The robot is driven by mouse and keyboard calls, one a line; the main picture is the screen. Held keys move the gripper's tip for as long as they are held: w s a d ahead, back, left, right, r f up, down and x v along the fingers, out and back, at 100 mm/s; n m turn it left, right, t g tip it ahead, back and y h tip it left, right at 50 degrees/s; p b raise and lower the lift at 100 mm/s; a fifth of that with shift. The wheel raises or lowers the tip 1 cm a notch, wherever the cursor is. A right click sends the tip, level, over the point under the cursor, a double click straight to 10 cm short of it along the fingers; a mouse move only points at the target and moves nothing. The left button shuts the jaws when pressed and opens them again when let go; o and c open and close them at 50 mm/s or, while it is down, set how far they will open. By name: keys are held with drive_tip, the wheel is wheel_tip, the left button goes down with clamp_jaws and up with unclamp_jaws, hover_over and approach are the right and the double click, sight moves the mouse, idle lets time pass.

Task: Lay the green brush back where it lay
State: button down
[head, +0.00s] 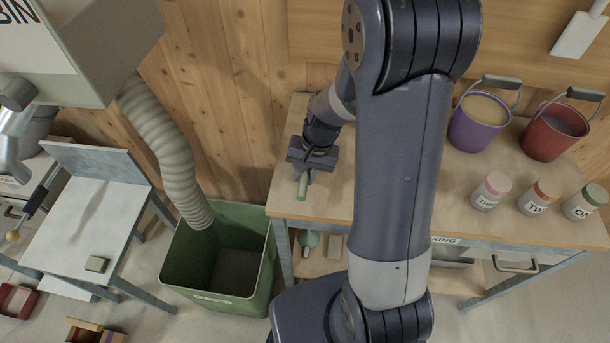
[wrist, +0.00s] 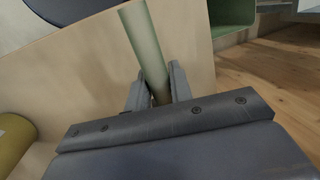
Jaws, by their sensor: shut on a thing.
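The green brush (head: 302,186) shows in the head view as a pale green handle below my gripper, over the left end of the wooden table (head: 335,205). My gripper (head: 305,172) is shut on it. I cannot tell whether the brush touches the tabletop.
A purple bucket (head: 479,122), a red bucket (head: 555,130) and labelled jars (head: 491,192) stand at the table's right. A green bin (head: 220,262) stands on the floor left of the table. An olive cylinder (wrist: 13,142) lies left in the wrist view.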

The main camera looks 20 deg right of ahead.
drive_tip(key=shift+f, duration=0.75)
drive_tip(key=shift+f, duration=0.15)
drive_tip(key=c, duration=1.3)
unclamp_jaws()
drive_tip(key=shift+o, duration=0.2)
drive_tip(key=v, duration=1.2)
drive_tip(key=shift+r, duration=0.2)
